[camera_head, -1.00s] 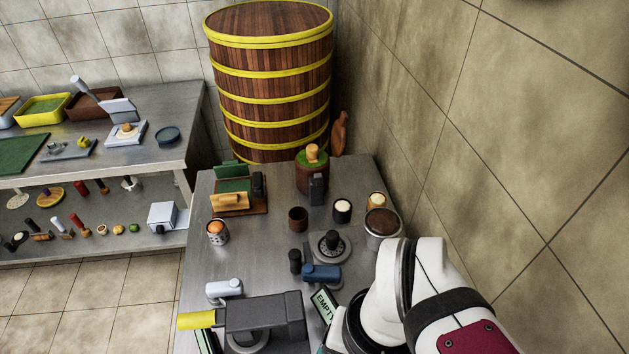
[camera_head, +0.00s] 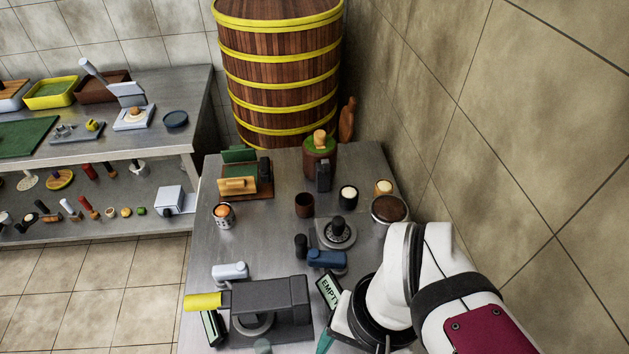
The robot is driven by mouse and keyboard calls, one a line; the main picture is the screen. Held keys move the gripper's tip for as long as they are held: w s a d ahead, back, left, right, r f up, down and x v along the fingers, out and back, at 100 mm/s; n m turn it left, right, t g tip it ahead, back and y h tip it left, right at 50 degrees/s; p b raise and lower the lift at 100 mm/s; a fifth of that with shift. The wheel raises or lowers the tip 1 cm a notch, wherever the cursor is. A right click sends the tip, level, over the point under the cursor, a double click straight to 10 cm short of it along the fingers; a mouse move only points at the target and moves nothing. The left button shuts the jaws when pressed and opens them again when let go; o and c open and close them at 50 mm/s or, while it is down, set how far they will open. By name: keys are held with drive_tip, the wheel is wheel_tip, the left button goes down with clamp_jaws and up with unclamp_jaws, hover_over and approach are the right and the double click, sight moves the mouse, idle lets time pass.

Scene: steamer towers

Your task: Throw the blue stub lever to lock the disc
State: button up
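The blue stub lever (camera_head: 326,259) is a short blue block on a small grey mount near the middle of the table. Just behind it is a round grey disc (camera_head: 337,234) with a black knob on top. My arm comes in from the lower right. Its wrist end is low in the picture, in front of and below the blue lever, apart from it. A teal tip of what seems to be my gripper (camera_head: 325,343) shows at the bottom edge. The rest of the gripper is hidden or out of frame, so its opening cannot be seen.
A dark grey box-like fixture (camera_head: 270,300) with a yellow handle (camera_head: 203,302) stands front left, below a pale lever (camera_head: 230,271). A black cylinder (camera_head: 301,246) stands left of the blue lever. An "EMPTY" sign (camera_head: 329,289) lies before it. The wall is close on the right.

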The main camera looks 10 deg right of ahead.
drive_tip(key=shift+c, duration=0.2)
wheel_tip(320, 180, up, 4)
drive_tip(key=n+h, duration=0.2)
drive_tip(key=n, duration=1.9)
hover_over(323, 255)
wheel_tip(323, 255, down, 15)
drive_tip(key=shift+f, duration=0.35)
clamp_jaws()
